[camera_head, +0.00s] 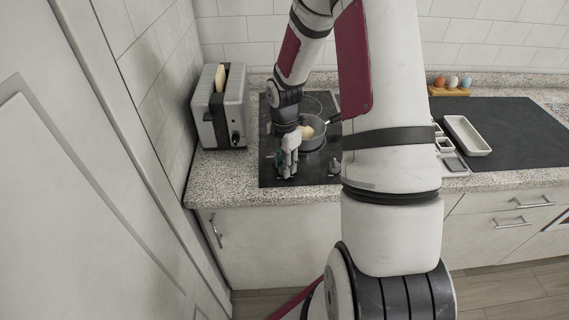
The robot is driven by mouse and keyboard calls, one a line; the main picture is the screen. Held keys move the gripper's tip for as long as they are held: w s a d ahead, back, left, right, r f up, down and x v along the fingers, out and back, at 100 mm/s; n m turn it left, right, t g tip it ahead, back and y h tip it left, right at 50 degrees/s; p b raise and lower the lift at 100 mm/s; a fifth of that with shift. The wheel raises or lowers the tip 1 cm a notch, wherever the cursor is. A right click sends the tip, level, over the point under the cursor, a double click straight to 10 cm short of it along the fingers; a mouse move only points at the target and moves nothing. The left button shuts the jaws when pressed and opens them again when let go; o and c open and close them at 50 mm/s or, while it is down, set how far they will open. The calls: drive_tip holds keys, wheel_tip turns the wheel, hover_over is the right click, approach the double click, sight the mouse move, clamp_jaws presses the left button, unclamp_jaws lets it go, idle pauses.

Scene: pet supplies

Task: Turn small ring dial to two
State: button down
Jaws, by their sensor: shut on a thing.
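The black cooktop (266,172) lies in the counter at the left. One knob (334,167) shows at its front right. My gripper (287,171) points down at the front left of the cooktop and is shut on a small dial there. The gripper's fingers hide most of that dial, so its setting cannot be read. A pan (314,141) with something pale yellow in it stands on the cooktop just behind my gripper.
A grey toaster (212,118) with bread in it stands left of the cooktop. At the right are a white tray (467,136), a dark mat (530,140), and eggs in a wooden holder (450,91). My arm covers the middle of the view.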

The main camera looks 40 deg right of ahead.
drive_tip(key=m, duration=0.4)
drive_tip(key=shift+p, duration=0.4)
drive_tip(key=m, duration=0.3)
drive_tip(key=shift+m, duration=0.3)
drive_tip(key=m, duration=0.3)
drive_tip(key=shift+m, duration=0.3)
drive_tip(key=m, duration=0.3)
drive_tip(key=shift+m, duration=0.3)
drive_tip(key=m, duration=0.6)
drive_tip(key=shift+b, duration=0.35)
drive_tip(key=m+b, duration=0.1)
drive_tip(key=m, duration=0.5)
